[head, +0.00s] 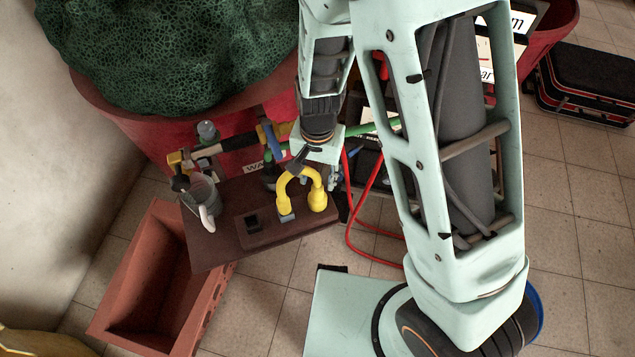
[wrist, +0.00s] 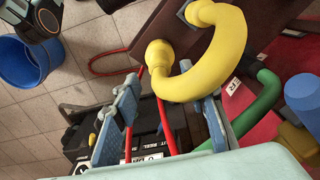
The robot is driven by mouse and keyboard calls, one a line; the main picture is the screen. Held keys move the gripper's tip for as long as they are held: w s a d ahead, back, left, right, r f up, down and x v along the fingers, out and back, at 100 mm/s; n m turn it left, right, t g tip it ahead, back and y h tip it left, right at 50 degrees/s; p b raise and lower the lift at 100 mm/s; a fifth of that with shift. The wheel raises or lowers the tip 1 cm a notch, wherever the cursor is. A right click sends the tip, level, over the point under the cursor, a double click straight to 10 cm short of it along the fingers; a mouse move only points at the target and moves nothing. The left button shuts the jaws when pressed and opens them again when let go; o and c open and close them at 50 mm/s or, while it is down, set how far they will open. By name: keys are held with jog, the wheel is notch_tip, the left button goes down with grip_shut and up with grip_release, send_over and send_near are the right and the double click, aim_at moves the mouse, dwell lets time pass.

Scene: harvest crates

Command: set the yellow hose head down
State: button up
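The yellow hose head (head: 316,186) is a thick curved arch with a grey fitting at one end and a round bulb at the other. In the head view it appears to stand on its ends on the dark brown board (head: 215,245). My gripper (head: 312,172) is just above and behind its top. In the wrist view the two fingers (wrist: 160,85) are spread wide.
A raised slab with a black square socket (head: 252,222) lies on the board, left of the hose head. A grey cup (head: 203,192) and several tools stand at the back left. A terracotta trough (head: 175,325) is at lower left. A red cable (head: 352,235) hangs to the right.

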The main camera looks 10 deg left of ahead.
notch_tip(320, 180, up, 6)
jog(key=shift+r+p, duration=0.25)
jog(key=shift+p, duration=0.2)
